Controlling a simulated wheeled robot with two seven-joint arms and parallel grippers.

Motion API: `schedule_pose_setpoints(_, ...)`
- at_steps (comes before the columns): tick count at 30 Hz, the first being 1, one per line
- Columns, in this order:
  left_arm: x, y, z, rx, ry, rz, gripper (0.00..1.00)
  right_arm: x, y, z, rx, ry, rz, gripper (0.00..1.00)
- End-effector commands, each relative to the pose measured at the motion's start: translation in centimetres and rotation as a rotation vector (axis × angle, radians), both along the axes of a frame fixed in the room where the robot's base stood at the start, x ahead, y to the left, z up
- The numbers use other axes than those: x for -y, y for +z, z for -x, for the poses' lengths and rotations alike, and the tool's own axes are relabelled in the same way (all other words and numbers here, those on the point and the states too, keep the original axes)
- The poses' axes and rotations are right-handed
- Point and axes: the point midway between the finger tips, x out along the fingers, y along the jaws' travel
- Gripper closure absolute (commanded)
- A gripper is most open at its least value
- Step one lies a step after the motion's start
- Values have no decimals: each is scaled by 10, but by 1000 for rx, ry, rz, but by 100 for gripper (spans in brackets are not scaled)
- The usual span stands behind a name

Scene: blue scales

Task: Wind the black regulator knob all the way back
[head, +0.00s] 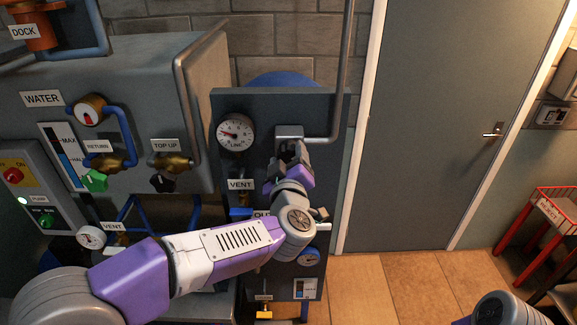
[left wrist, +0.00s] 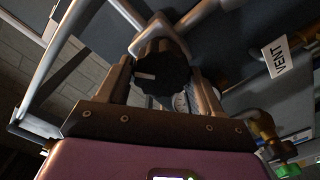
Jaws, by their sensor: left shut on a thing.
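The black regulator knob (left wrist: 163,68) shows in the left wrist view, dark and ribbed with a short pale mark on its face. My left gripper (head: 291,155) is shut on the knob, with one finger on either side of it in the left wrist view (left wrist: 160,85). In the head view the gripper hides the knob, just below a grey pipe fitting (head: 289,132) on the dark panel. The round LINE gauge (head: 236,132) is to the left of the gripper, its red needle pointing left. My right gripper is out of view.
The dark panel (head: 270,103) carries a VENT label (head: 240,184) with a blue-handled valve below it. A grey tank (head: 140,65) with a WATER label stands to the left. A closed grey door (head: 445,120) and a red rack (head: 545,225) are to the right. Tiled floor (head: 400,285) is clear before the door.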

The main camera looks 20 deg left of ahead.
Motion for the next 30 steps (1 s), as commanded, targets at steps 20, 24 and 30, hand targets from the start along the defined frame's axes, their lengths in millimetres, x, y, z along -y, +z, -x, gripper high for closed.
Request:
schedule_pose_setpoints(20, -2, -6, 1, 175, 0, 608, 65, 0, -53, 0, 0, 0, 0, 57)
schedule_pose_setpoints(24, -2, -6, 1, 203, -1, 709, 65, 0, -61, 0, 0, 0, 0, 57)
schedule_pose_setpoints(30, -2, -6, 1, 233, -1, 815, 65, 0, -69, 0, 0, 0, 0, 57)
